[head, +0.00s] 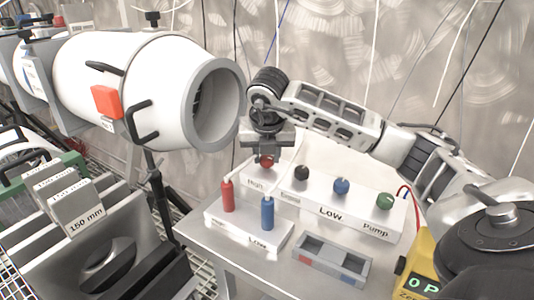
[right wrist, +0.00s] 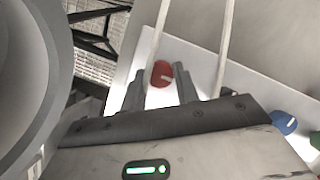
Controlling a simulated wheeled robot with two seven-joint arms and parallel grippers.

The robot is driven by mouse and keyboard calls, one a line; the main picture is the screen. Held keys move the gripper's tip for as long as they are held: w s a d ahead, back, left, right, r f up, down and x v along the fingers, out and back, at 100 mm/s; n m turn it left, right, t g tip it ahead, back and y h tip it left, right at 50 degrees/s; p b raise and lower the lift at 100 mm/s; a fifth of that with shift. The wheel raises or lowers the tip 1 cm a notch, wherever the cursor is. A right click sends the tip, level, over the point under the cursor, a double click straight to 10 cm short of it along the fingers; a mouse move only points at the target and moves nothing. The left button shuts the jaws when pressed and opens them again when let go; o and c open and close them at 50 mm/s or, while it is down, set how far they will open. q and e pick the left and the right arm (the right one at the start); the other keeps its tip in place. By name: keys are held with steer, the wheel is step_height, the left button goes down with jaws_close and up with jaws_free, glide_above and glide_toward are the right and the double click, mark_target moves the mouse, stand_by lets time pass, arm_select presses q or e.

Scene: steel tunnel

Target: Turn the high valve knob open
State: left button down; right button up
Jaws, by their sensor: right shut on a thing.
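The high valve knob (head: 266,161) is the red one at the left end of a white valve box (head: 330,210), above the label "High". My right gripper (head: 266,153) comes down over it from above and is shut on it. In the right wrist view the red knob (right wrist: 161,73) sits between the two fingers, with a pale pointer mark on its face. The fingers partly hide the knob in the head view. My left gripper is not in view.
Black (head: 301,172), blue (head: 341,186) and green (head: 385,201) knobs stand to the right on the box. A smaller box with red (head: 227,196) and blue (head: 267,213) handles stands in front. A large white cylinder (head: 150,88) is close on the left. A grey tray (head: 331,260) lies in front.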

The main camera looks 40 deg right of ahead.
stand_by(0.3)
steer(key=o, duration=1)
steer(key=shift+c, duration=0.2)
steer(key=shift+r, duration=0.1)
arm_select(q)
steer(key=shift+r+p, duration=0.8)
steer(key=shift+p, duration=1.25)
arm_select(e)
steer(key=v, duration=1.5)
steer(key=shift+s+a+r, duration=0.2)
steer(key=shift+r, duration=0.15)
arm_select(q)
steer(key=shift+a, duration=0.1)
